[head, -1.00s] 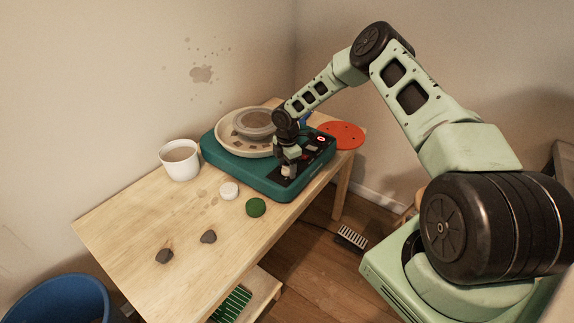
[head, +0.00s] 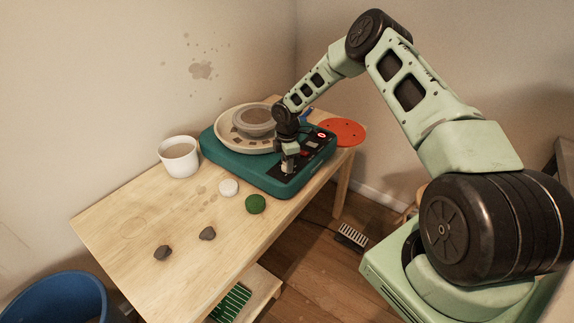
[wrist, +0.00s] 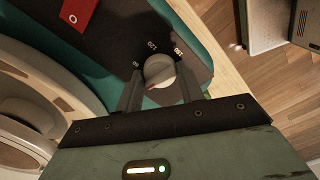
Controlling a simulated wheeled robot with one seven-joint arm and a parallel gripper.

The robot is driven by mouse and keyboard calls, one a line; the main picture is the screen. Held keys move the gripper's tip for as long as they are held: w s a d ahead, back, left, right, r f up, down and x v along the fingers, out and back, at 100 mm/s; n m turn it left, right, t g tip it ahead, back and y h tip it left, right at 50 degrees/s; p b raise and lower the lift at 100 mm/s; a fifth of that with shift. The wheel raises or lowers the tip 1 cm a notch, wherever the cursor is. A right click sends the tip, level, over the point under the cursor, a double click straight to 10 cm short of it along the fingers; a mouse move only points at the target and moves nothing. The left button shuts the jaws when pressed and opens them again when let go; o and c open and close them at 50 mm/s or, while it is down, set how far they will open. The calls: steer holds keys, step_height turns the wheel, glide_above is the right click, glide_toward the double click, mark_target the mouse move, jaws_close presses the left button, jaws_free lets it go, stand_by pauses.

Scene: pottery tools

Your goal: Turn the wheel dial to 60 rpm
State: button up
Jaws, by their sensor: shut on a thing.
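The pottery wheel (head: 225,157) is a teal unit on the wooden table, with a dark control panel (wrist: 118,35) at its near right end. The pale round dial (wrist: 159,68) sits on that panel, with white numbers printed along its far side; 120 is readable, the others are small. A red mark on the dial points to the lower left in the wrist view, on the side toward my gripper. My gripper (wrist: 160,82) is shut on the dial, one finger on each side.
A round grey piece (head: 255,118) sits on the wheel head. A red switch plate (wrist: 76,12) is beside the dial. A white mug (head: 180,160), white and green discs (head: 255,204), dark lumps (head: 207,233) and an orange disc (head: 343,131) are around.

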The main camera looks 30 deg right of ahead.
steer(key=m+b, duration=0.3)
steer(key=m, duration=0.2)
steer(key=shift+f+m, duration=0.1)
steer(key=shift+m, duration=0.2)
steer(key=shift+m+b, duration=1.25)
steer(key=shift+m, duration=1.05)
steer(key=o, duration=1)
steer(key=shift+r, duration=0.2)
step_height(320, 180, up, 17)
steer(key=b, duration=0.2)
steer(key=shift+r+b, duration=0.1)
steer(key=shift+b, duration=0.25)
